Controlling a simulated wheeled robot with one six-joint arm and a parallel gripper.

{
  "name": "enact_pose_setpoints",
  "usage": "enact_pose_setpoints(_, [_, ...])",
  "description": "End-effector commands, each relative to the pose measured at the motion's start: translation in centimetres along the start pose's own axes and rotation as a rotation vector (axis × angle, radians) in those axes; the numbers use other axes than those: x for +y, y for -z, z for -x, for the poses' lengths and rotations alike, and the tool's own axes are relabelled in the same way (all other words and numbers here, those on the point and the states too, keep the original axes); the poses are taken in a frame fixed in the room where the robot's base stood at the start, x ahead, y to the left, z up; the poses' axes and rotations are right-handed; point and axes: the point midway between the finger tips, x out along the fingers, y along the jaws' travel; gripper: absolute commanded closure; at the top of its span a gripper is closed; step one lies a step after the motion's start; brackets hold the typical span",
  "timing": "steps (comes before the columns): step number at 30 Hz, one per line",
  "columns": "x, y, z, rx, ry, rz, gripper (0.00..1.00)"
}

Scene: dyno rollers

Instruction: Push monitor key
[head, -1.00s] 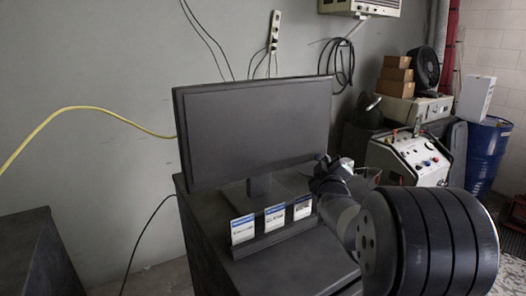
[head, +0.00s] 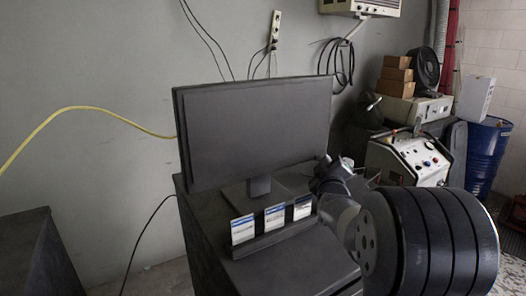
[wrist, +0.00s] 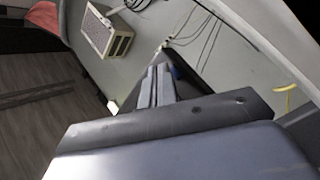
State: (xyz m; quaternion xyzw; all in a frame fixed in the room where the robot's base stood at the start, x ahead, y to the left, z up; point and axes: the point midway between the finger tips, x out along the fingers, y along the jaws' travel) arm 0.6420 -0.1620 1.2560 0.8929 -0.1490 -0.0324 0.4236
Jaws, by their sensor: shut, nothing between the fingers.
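The monitor (head: 255,135) stands upright on a dark cabinet (head: 285,268), its screen dark. No key can be made out on it in the head view. My gripper (head: 324,164) is at the monitor's lower right corner, very close to it. I cannot tell whether it touches. In the wrist view my gripper (wrist: 155,84) is shut and empty, its fingers side by side, with the monitor's dark corner (wrist: 192,82) just beyond them.
Several label cards (head: 274,217) stand in a holder in front of the monitor, close to my wrist. A yellow cable (head: 75,110) hangs at the left. A control box (head: 410,157) and a blue barrel (head: 487,157) stand at the right.

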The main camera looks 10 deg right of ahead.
Motion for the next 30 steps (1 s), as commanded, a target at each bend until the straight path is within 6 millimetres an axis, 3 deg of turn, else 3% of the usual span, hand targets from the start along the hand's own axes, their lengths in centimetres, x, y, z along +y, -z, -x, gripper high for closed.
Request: enact_pose_setpoints(30, [-0.38, 0.49, -0.76, 0.002, -0.001, -0.001, 1.0])
